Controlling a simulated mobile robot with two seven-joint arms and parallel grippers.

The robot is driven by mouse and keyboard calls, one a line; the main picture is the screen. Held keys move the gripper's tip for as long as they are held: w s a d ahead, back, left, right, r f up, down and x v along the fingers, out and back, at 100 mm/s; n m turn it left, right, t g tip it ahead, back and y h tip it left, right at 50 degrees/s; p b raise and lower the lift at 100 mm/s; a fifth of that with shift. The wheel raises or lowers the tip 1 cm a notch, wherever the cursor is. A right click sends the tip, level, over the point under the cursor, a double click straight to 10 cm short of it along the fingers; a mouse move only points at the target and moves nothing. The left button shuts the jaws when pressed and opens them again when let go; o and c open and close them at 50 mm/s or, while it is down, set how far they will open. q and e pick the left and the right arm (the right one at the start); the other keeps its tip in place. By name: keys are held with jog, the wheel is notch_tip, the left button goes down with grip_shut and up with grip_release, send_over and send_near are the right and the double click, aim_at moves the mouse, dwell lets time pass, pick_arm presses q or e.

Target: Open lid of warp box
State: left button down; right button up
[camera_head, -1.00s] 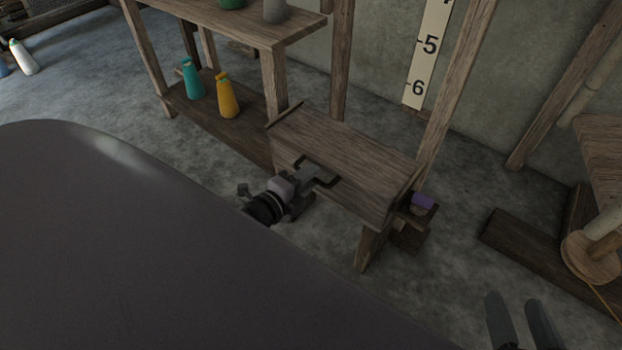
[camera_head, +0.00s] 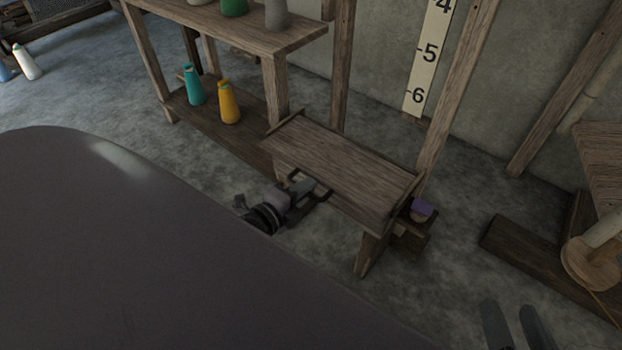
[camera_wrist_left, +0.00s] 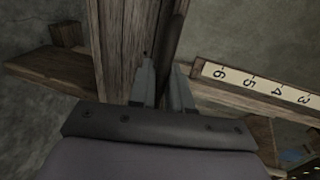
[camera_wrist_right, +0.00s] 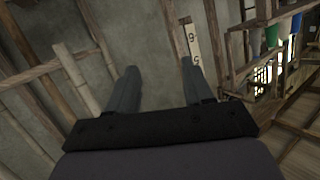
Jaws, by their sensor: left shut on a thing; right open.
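The warp box (camera_head: 370,250) is a wooden chest on legs in the middle of the head view, topped by a plank lid (camera_head: 340,170). A dark handle (camera_head: 322,196) shows at the lid's near edge. My left gripper (camera_head: 306,188) is shut on the handle. In the left wrist view its fingers (camera_wrist_left: 165,78) close around a dark bar, with wooden planks beyond. The box interior is not visible. My right gripper (camera_head: 515,325) is open and empty over the floor at lower right; its spread fingers (camera_wrist_right: 158,80) also show in the right wrist view.
A shelf (camera_head: 235,40) with teal (camera_head: 193,88) and yellow (camera_head: 229,104) cones stands behind left. A purple-topped item (camera_head: 421,209) sits at the box's right end. A numbered scale (camera_head: 428,60) is behind. A beam (camera_head: 540,258) lies right; floor between is clear.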

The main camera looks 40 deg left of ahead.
pick_arm(q)
jog(key=f+p+v, duration=0.2)
jog(key=p+v, duration=0.1)
jog(key=v, duration=0.6)
jog(key=shift+s, duration=0.45)
pick_arm(e)
jog(key=shift+w+a+r+m+g+y, duration=0.15)
jog(key=shift+a+m+g, duration=0.2)
jog(key=shift+a, duration=0.25)
jog(key=shift+w+a+r+m+g+y, duration=0.15)
jog(key=shift+a+m+g, duration=0.1)
jog(key=shift+a+g, duration=0.3)
pick_arm(q)
jog(key=shift+a+r, duration=0.1)
pick_arm(e)
jog(key=shift+s+f, duration=0.1)
pick_arm(q)
jog(key=c, duration=1.3)
grip_release()
jog(key=shift+o, duration=0.2)
jog(key=p+v, duration=0.2)
jog(key=v, duration=0.5)
pick_arm(e)
jog(key=shift+s+d+h, duration=0.15)
jog(key=shift+d+h, duration=0.25)
jog(key=shift+d, duration=0.2)
